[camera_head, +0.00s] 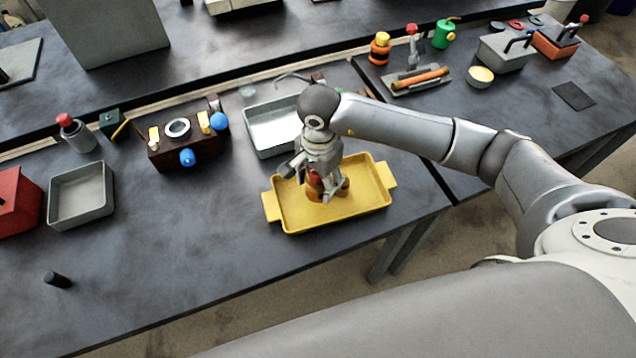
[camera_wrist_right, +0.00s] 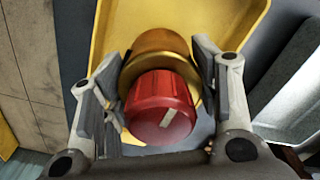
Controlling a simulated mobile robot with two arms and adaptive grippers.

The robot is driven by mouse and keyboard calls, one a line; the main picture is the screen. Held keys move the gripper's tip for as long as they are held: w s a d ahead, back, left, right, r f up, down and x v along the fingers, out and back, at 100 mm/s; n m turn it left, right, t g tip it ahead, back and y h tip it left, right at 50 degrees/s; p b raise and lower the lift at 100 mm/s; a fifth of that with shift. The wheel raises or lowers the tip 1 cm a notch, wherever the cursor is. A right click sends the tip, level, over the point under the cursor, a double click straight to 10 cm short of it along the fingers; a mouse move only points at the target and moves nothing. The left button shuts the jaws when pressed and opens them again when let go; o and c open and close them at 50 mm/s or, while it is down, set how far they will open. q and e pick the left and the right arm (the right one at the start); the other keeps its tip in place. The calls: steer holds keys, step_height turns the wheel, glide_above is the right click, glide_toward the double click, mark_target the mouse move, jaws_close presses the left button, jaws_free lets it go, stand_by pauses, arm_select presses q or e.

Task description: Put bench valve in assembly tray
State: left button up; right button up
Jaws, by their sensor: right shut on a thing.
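The bench valve has a brass-orange body and a ribbed red knob with a pale mark; it shows in the right wrist view (camera_wrist_right: 160,105). In the head view, the valve (camera_head: 344,188) is partly hidden by my right gripper (camera_head: 322,192). My right gripper is shut on the valve, with a finger on each side of the brass body in the wrist view (camera_wrist_right: 157,85). The yellow assembly tray (camera_head: 376,185) lies below and around it. The valve is within the tray's outline; I cannot tell whether it touches the floor. My left gripper is not in view.
A brown fixture (camera_head: 190,150) with blue knobs, a grey bin (camera_head: 82,195) and a red box (camera_head: 18,200) stand to the left. The bench front left of the tray is mostly clear, except a small black cylinder (camera_head: 58,280).

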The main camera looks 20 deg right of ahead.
mark_target(318, 187)
steer(key=shift+w+f, duration=0.25)
step_height(318, 187, down, 2)
steer(key=shift+s+p, duration=0.1)
steer(key=shift+p, duration=0.9)
steer(key=shift+f, duration=0.45)
steer(key=shift+f, duration=0.1)
steer(key=shift+f+b, duration=0.15)
steer(key=shift+b, duration=0.15)
steer(key=o, duration=1.3)
steer(key=shift+o, duration=0.2)
